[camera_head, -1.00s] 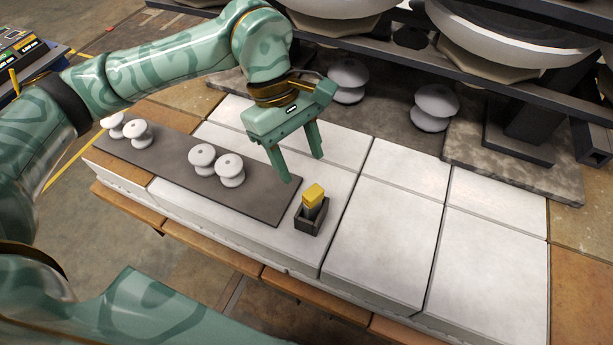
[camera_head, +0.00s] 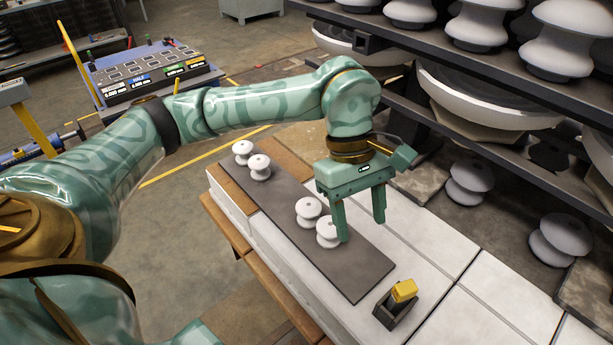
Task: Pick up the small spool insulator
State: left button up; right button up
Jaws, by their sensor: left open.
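Several small white spool insulators stand on a dark grey mat (camera_head: 359,279). Two are at its far left end, one (camera_head: 243,148) beside another (camera_head: 259,166). Two more stand nearer its middle, one (camera_head: 307,212) beside another (camera_head: 327,233). I cannot tell which one the task means. My left gripper (camera_head: 361,229) points down, open and empty between its fingers. Its left finger overlaps the right edge of the nearest spool in the picture; whether they touch is unclear. My right gripper is not in view.
A small dark holder with a yellow block (camera_head: 404,290) stands beyond the mat's near end. White slabs (camera_head: 497,308) to the right are clear. Larger white spools (camera_head: 470,184) stand below a rack (camera_head: 395,50). A panel with displays (camera_head: 155,72) is at the upper left.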

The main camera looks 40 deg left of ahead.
aim_at(327, 238)
jog(key=u, duration=0.9)
